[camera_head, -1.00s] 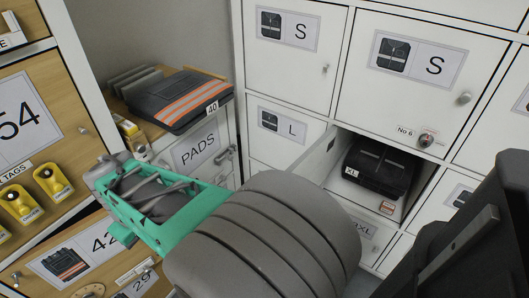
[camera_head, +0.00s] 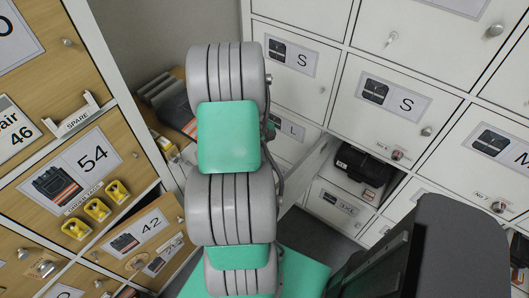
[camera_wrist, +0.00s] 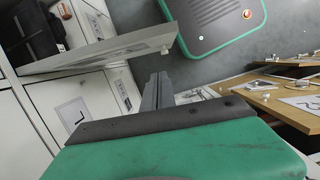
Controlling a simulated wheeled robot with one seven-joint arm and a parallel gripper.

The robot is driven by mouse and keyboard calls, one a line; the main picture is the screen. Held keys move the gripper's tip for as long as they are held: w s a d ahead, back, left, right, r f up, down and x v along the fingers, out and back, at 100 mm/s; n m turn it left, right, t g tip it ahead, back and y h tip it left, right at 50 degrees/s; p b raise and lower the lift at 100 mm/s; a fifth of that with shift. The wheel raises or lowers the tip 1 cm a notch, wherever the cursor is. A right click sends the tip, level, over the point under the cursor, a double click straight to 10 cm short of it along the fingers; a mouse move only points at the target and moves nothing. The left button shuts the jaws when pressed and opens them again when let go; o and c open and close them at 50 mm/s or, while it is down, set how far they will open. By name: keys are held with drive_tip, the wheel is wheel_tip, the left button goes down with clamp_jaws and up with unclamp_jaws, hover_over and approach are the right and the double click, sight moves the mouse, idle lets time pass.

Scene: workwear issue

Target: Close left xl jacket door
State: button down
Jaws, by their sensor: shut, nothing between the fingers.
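The white XL jacket door (camera_head: 310,167) stands open in the head view, swung out from its compartment (camera_head: 385,203) and partly behind my arm. A dark folded jacket (camera_head: 362,168) lies inside. In the wrist view the door (camera_wrist: 100,52) is a pale panel crossing the upper left, its small knob (camera_wrist: 165,50) near the free edge. The dark jacket (camera_wrist: 28,30) shows at the far left. My gripper (camera_wrist: 158,82) is shut and empty, its fingertips close to that free edge. I cannot tell if they touch. My arm hides the gripper in the head view.
Shut white lockers (camera_head: 385,98) surround the compartment. Wooden drawers (camera_head: 90,175) with yellow tags (camera_head: 97,209) stand at left, the 42 drawer (camera_head: 138,238) tilted out. Dark folded garments (camera_head: 172,105) lie behind my arm. Grey floor (camera_wrist: 215,72) shows beyond the door in the wrist view.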

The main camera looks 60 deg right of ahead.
drive_tip(key=s+a+f+p, duration=0.1)
drive_tip(key=s+f, duration=0.3)
drive_tip(key=s, duration=0.1)
drive_tip(key=shift+a+f, duration=0.15)
drive_tip(key=shift+f, duration=0.2)
drive_tip(key=shift+a, duration=0.1)
